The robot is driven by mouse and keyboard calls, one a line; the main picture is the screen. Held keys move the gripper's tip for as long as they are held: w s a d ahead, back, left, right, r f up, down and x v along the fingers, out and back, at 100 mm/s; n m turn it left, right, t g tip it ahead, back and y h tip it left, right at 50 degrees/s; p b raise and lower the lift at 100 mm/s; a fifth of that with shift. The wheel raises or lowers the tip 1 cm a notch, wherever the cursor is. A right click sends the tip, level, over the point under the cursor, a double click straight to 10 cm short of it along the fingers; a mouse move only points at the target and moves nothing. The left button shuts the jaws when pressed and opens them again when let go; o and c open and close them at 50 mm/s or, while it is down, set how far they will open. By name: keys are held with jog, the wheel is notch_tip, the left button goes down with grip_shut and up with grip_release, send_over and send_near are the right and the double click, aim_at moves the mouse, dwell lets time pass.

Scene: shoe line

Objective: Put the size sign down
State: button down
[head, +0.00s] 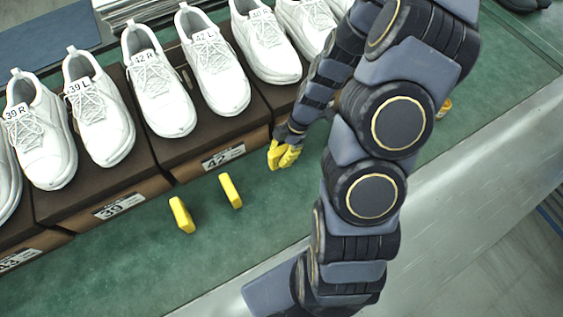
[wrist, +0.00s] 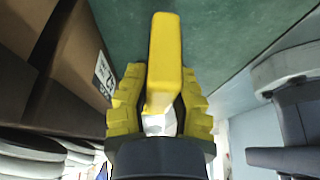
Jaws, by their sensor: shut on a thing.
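My gripper (head: 285,155) has yellow fingers and hangs over the green surface, right of the box labelled 42. In the wrist view my gripper (wrist: 160,82) is shut on a yellow size sign (wrist: 165,48), a narrow block that sticks out past the fingertips over the green surface. Its printed face does not show, and I cannot tell whether it touches the surface. In the head view it is hard to tell from the yellow fingers. Two other yellow signs stand on the green surface, one before box 39 (head: 182,215) and one before box 42 (head: 230,190).
Brown shoe boxes (head: 118,205) stand in a row with white shoes (head: 158,92) on top, several labelled 39 or 42. Another yellow thing (head: 445,107) is partly hidden behind my arm. A metal edge (head: 440,210) borders the surface.

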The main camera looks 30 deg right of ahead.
jog(key=shift+f, duration=2.35)
jog(key=c, duration=1.1)
grip_release()
jog(key=shift+f, duration=0.1)
